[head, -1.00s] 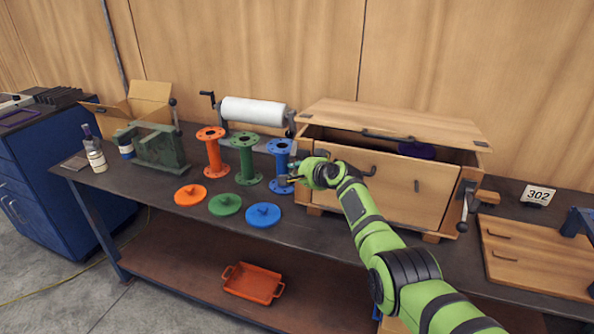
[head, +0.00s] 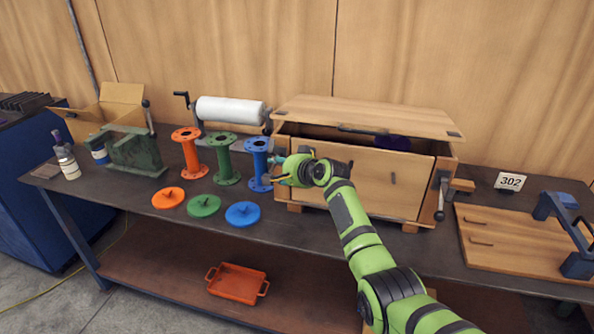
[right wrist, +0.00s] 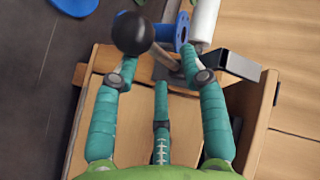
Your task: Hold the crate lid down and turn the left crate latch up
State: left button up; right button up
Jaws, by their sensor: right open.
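The wooden crate (head: 345,178) stands on the bench. Its lid (head: 370,115) sits raised above the front panel, with a dark gap and a purple thing (head: 393,142) in it. My right gripper (head: 276,172) is at the crate's left front corner, teal fingers spread. In the right wrist view, the left latch's black ball knob (right wrist: 132,32) and its lever show just beyond and between the open fingertips (right wrist: 160,78); I cannot tell if they touch. In the head view my gripper mostly hides this latch. The right latch (head: 441,195) hangs at the crate's right end. My left gripper is out of view.
A blue flanged pipe (head: 257,160) stands close left of my gripper, beside green (head: 222,160) and orange (head: 190,155) ones. Three round caps lie in front. A wooden board (head: 500,240) and a blue frame (head: 572,232) are on the right.

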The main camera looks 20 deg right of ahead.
jog(key=v, duration=0.8)
jog(key=shift+s, duration=0.35)
jog(key=shift+d+r, duration=0.1)
